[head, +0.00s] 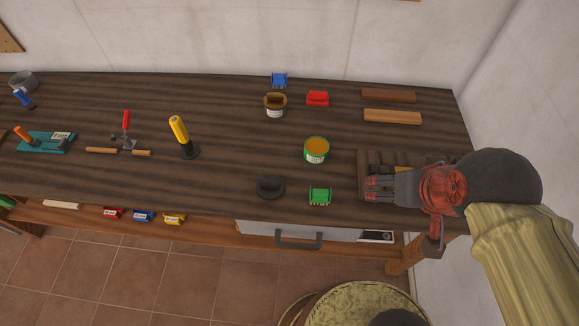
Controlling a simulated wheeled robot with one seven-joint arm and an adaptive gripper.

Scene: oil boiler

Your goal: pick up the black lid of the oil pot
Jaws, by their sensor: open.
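A black lid (270,186) with a raised knob lies flat near the front edge of the bench, left of the green brush-like object. A small green pot (316,149) with yellow-orange contents stands open behind it to the right. A white-and-brown pot (275,104) stands farther back. I cannot tell for certain which pot holds the oil. My gripper (371,188) is over the bench's right end, pointing left. It is open, apart from the lid and well to its right. The red and dark shapes around it overlap, so its outline is partly unclear.
A green brush-like object (320,195) lies between the lid and my gripper. A yellow-handled tool (181,137) stands left of the lid. A red object (317,98), a blue one (279,79) and wood blocks (392,117) lie at the back. Bare bench surrounds the lid.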

